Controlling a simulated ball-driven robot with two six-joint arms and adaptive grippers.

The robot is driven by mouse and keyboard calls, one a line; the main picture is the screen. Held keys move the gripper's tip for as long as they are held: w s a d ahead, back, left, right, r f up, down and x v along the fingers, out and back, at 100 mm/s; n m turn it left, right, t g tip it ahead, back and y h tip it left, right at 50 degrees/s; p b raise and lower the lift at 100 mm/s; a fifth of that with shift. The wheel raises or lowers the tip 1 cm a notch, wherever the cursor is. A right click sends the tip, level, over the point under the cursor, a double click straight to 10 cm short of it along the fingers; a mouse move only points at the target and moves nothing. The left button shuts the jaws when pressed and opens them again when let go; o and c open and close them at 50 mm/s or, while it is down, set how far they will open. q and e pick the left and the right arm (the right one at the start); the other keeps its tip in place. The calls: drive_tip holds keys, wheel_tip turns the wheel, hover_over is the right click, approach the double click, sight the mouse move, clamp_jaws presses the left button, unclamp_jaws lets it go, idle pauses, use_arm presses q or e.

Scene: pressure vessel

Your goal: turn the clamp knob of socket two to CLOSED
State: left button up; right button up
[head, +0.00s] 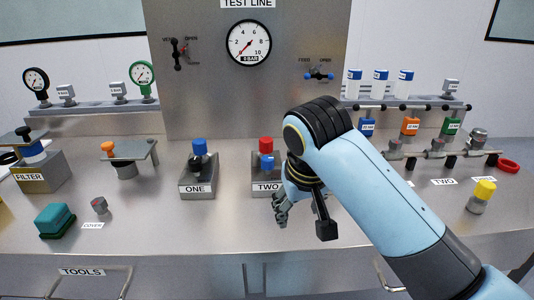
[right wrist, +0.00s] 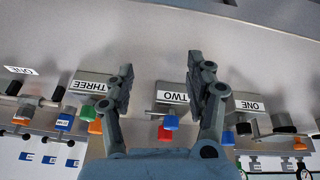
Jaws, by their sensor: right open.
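Socket two (head: 258,187) is a grey block labelled TWO, with a red top (head: 266,144) and a blue part (head: 267,161) below it. I cannot tell which part is its clamp knob or how it is set. My right gripper (head: 280,212) is just right of and in front of the block, partly covering its right side. In the right wrist view, which is upside down, the open, empty fingers (right wrist: 161,64) spread on either side of the TWO label (right wrist: 172,96). The blue part (right wrist: 171,122) shows between them, apart from both. My left gripper is out of view.
Socket one (head: 198,190) with a blue top stands to the left. Socket three (right wrist: 90,87) shows only in the wrist view; my right arm hides it in the head view. A gauge panel (head: 215,105) rises behind. The bench front (head: 200,225) is clear.

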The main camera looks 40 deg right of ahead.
sight(268, 159)
drive_tip(key=w+d+r+m, duration=0.1)
drive_tip(key=w+r+m, duration=0.2)
drive_tip(key=w+r, duration=0.3)
drive_tip(key=w+d+r+m, duration=0.15)
drive_tip(key=w+r, duration=0.25)
drive_tip(key=w, duration=0.5)
drive_tip(key=shift+m+h, duration=0.35)
drive_tip(key=shift+h, duration=0.15)
drive_tip(key=x, duration=1)
drive_tip(key=shift+s+a+f, duration=0.15)
drive_tip(key=shift+a, duration=0.05)
clamp_jaws()
